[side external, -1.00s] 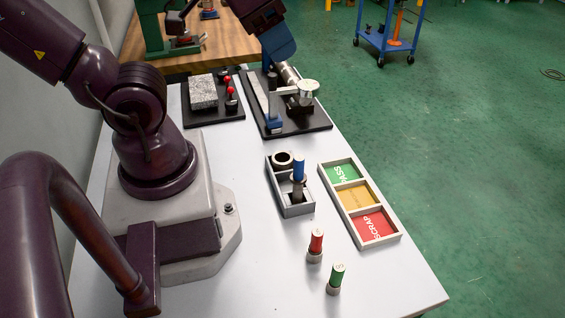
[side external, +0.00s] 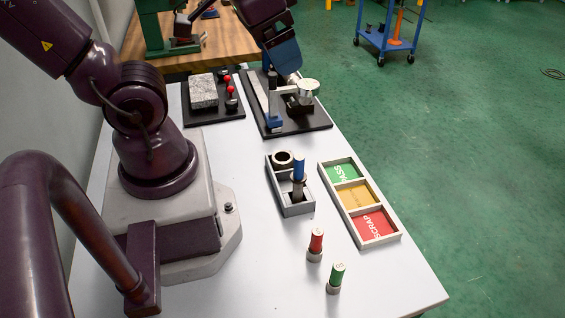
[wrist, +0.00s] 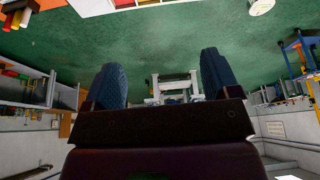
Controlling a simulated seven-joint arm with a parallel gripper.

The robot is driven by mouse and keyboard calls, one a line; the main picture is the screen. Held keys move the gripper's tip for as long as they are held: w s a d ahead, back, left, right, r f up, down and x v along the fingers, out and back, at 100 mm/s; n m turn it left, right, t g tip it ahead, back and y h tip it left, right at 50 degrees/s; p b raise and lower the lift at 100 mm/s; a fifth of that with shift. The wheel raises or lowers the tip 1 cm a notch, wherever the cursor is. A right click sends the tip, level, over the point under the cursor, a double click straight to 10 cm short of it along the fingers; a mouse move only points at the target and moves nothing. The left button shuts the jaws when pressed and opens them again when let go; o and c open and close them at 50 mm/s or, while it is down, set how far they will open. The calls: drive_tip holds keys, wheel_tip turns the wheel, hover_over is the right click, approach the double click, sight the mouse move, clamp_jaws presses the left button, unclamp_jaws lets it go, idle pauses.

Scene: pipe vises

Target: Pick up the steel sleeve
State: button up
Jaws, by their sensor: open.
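A round grey part with a dark bore (side external: 283,158) stands upright in the back of the grey two-part holder (side external: 297,211). It looks like a steel sleeve. A small light metal piece (side external: 295,77) shows beside my fingers at the gauge stand, and I cannot tell whether it is a sleeve. My gripper (side external: 285,66) is over the black gauge plate at the back of the table, away from the holder. In the wrist view my gripper (wrist: 161,62) has its two blue fingers apart, with nothing seen held between them.
A blue-handled gauge (side external: 299,170) stands in the holder. Red (side external: 316,244) and green (side external: 335,278) gauges stand in front. A three-part sorting tray (side external: 385,237) lies to the right. The gauge stand (side external: 273,112) and dial (side external: 307,87) rise near my gripper. A granite block (side external: 203,91) is left.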

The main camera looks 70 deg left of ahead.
drive_tip(key=w+a+f+n+g, duration=0.1)
drive_tip(key=a+f+n+g, duration=0.2)
drive_tip(key=a+f, duration=0.35)
drive_tip(key=w+a+f+n+g, duration=0.2)
drive_tip(key=a+f+n, duration=0.1)
drive_tip(key=f, duration=0.7)
hover_over(283, 155)
drive_tip(key=d, duration=0.1)
wheel_tip(283, 155, down, 7)
drive_tip(key=shift+t, duration=0.3)
drive_tip(key=shift+s+d+f, duration=0.15)
drive_tip(key=shift+f, duration=1.5)
drive_tip(key=shift+s+d+f, duration=0.1)
drive_tip(key=shift+d+f, duration=0.05)
drive_tip(key=shift+f, duration=1.5)
clamp_jaws()
